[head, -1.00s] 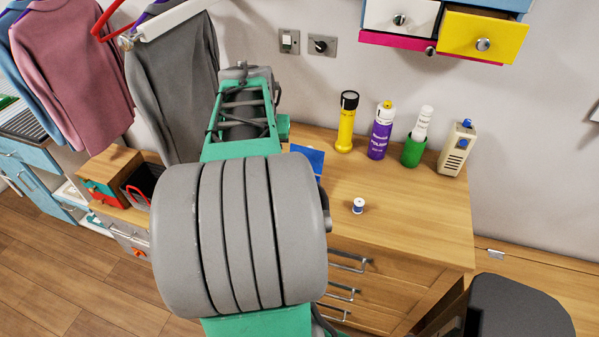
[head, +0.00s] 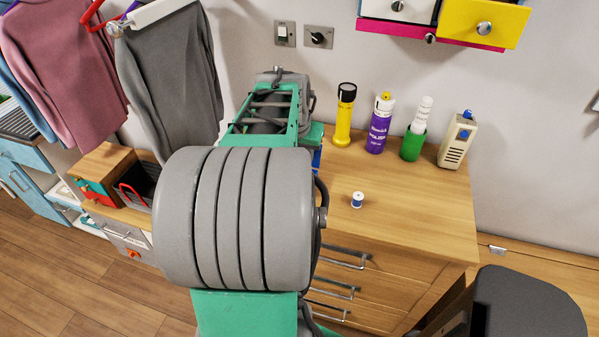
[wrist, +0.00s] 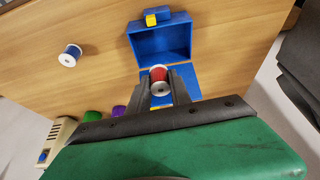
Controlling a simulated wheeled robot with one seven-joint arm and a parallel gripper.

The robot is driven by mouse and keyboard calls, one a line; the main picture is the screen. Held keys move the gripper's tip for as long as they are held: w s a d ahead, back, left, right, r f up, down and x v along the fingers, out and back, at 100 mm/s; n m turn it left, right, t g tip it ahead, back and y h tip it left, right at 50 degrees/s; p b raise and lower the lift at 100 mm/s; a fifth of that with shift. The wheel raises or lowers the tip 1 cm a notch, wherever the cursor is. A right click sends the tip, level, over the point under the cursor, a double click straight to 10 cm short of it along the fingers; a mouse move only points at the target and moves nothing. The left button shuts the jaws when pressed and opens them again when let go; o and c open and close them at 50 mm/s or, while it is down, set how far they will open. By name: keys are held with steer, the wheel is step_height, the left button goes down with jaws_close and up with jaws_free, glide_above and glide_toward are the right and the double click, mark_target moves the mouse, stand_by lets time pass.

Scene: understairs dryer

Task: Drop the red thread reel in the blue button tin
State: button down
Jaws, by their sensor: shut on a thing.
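The red thread reel (wrist: 159,74) is held between the fingertips of my gripper (wrist: 160,86) in the wrist view. My gripper is shut on it. The blue button tin (wrist: 178,38) stands open on the wooden top, with a blue panel spread beside its hollow part and a yellow piece at its far edge. In the wrist view the reel overlaps the tin's near part; its height above the tin is hard to tell. In the head view only a sliver of the tin (head: 317,159) shows beside my arm, which hides the gripper and the red reel.
A blue-and-white reel (head: 357,200) stands on the wooden top (head: 415,205). At the back are a yellow torch (head: 344,115), a purple can (head: 379,125), a green cup (head: 413,144) and a beige device (head: 456,141). The front right of the top is clear.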

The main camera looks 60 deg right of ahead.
steer(key=c, duration=1.1)
jaws_free()
steer(key=shift+r, duration=0.15)
steer(key=v, duration=0.7)
steer(key=shift+a+r, duration=0.2)
steer(key=shift+r, duration=0.15)
